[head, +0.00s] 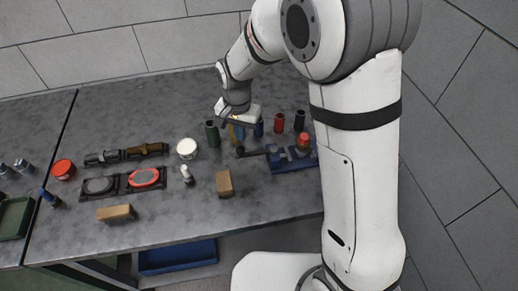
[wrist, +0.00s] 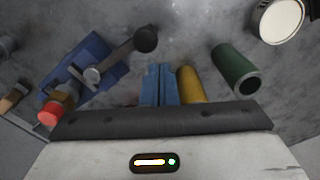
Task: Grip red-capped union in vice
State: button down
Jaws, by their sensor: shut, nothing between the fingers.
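The blue vice (head: 285,163) sits on the bench at the right, with a dark lever ending in a black knob (wrist: 146,39). The red-capped union (head: 303,141) stands at the vice's right end. In the wrist view its red cap (wrist: 50,113) and brownish body (wrist: 62,97) show at the lower left of the vice (wrist: 72,72). I cannot tell whether the jaws clamp it. My gripper (wrist: 159,72) is shut and empty, its two blue fingers side by side. It hangs above the bench, left of the vice and apart from the union.
Green (head: 212,134), yellow (wrist: 190,84), red (head: 279,122) and black (head: 299,120) cylinders stand near my gripper and behind the vice. A white-topped round jar (head: 187,149) and a wooden block (head: 224,183) lie to the left. Bare bench shows in front of the vice.

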aim_at(240, 147)
jog(key=shift+f, duration=0.25)
jog(key=shift+f+b, duration=1.3)
jog(key=shift+f, duration=0.15)
jog(key=shift+s, duration=0.1)
jog(key=shift+s, duration=0.95)
jog(key=shift+s, duration=0.3)
jog(key=shift+d, duration=0.1)
jog(key=shift+w, duration=0.2)
